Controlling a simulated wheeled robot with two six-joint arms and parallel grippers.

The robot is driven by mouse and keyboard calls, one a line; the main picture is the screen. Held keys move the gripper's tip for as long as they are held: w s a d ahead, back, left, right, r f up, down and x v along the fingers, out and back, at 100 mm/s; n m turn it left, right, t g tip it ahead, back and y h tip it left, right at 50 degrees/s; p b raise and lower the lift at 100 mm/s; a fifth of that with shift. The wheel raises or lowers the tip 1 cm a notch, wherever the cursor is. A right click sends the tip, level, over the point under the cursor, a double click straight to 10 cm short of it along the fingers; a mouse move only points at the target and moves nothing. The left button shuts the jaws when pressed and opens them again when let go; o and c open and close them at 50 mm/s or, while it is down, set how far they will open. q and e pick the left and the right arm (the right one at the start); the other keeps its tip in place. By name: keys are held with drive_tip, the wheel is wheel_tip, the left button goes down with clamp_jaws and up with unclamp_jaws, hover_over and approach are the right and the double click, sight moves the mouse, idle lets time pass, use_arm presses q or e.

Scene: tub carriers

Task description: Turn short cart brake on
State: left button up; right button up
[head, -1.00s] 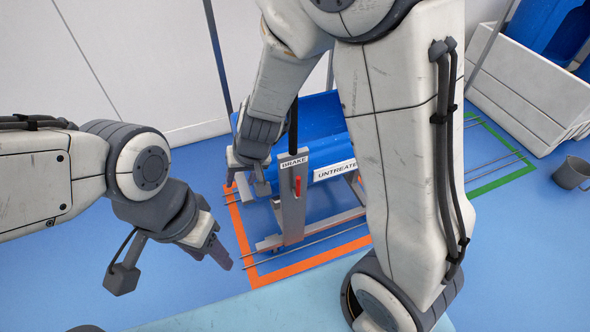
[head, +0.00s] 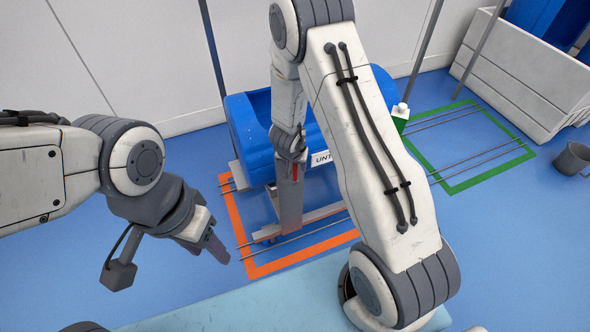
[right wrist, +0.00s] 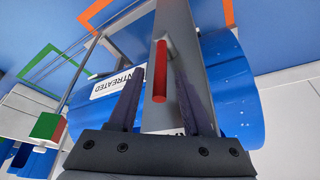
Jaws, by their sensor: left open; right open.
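The short cart carries a blue tub (head: 252,120) with a white label reading UNTREATED (right wrist: 109,82). Its grey post (head: 290,205) stands at the near side. The red brake lever (head: 295,172) lies along the post. In the right wrist view the lever (right wrist: 160,72) appears between my open fingers. My right gripper (head: 291,155) is at the top of the post and hides the BRAKE label in the head view. In the right wrist view its fingers (right wrist: 157,88) flank the post; contact cannot be told. My left gripper (head: 212,242) is open and empty, left of the cart.
An orange floor outline (head: 300,262) with rails surrounds the cart. An empty green outline (head: 478,180) lies to the right.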

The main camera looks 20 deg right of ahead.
drive_tip(key=shift+w+d+f, duration=0.15)
drive_tip(key=shift+w+f, duration=0.1)
drive_tip(key=shift+f, duration=0.35)
clamp_jaws()
idle(1.1)
